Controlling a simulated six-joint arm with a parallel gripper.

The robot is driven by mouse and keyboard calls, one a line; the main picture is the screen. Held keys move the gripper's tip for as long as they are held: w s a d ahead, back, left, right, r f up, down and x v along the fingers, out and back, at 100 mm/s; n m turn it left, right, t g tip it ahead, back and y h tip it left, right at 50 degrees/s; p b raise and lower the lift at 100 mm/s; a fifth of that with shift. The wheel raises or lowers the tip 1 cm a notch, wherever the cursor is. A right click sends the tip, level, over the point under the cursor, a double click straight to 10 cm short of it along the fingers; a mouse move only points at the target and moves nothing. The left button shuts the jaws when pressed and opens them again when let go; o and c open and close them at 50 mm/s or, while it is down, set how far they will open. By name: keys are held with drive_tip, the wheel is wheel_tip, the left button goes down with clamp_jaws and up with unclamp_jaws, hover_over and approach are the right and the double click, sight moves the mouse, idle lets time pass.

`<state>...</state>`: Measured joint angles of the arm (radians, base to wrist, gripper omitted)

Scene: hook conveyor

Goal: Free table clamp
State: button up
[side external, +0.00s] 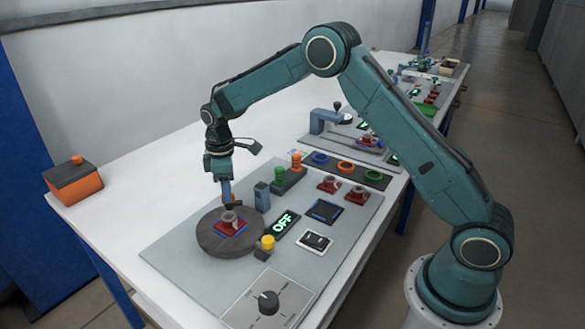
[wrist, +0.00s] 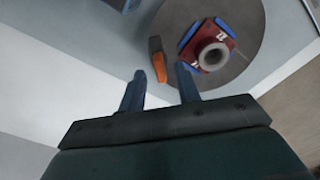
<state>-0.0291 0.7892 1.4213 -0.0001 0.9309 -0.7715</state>
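A round dark turntable (side external: 213,243) carries a red square part (side external: 229,229) with a grey ring on top. In the wrist view the red part (wrist: 217,52) sits between blue jaws (wrist: 190,32) on the turntable (wrist: 245,15). An orange-and-dark upright piece (wrist: 158,62), which looks like the clamp lever, stands at the turntable's edge. My gripper (wrist: 162,82) is open and empty, its two blue fingers apart just short of the orange piece. In the side view my gripper (side external: 227,196) points down over the turntable's back edge, partly hiding the orange piece.
A blue-grey post (side external: 262,196), a yellow button (side external: 267,242), a black knob (side external: 268,302) and a white switch (side external: 315,242) stand nearby. Red parts (side external: 357,195) and coloured rings (side external: 346,167) lie farther back.

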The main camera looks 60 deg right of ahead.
wheel_tip(320, 180, up, 12)
drive_tip(key=shift+r, duration=0.25)
idle(0.3)
drive_tip(key=s+d+r+m+t, duration=0.1)
drive_tip(key=s+r+m+t, duration=0.1)
drive_tip(key=s+r, duration=0.6)
drive_tip(key=s+r+m+t, duration=0.1)
drive_tip(key=s+r+m, duration=0.3)
drive_tip(key=s, duration=0.7)
drive_tip(key=s+f+m+t, duration=0.1)
drive_tip(key=s, duration=0.8)
drive_tip(key=s+f+m+t, duration=0.1)
drive_tip(key=s+f+m, duration=0.1)
drive_tip(key=s, duration=0.7)
drive_tip(key=shift+d+f+t, duration=0.25)
drive_tip(key=shift+d+t, duration=0.05)
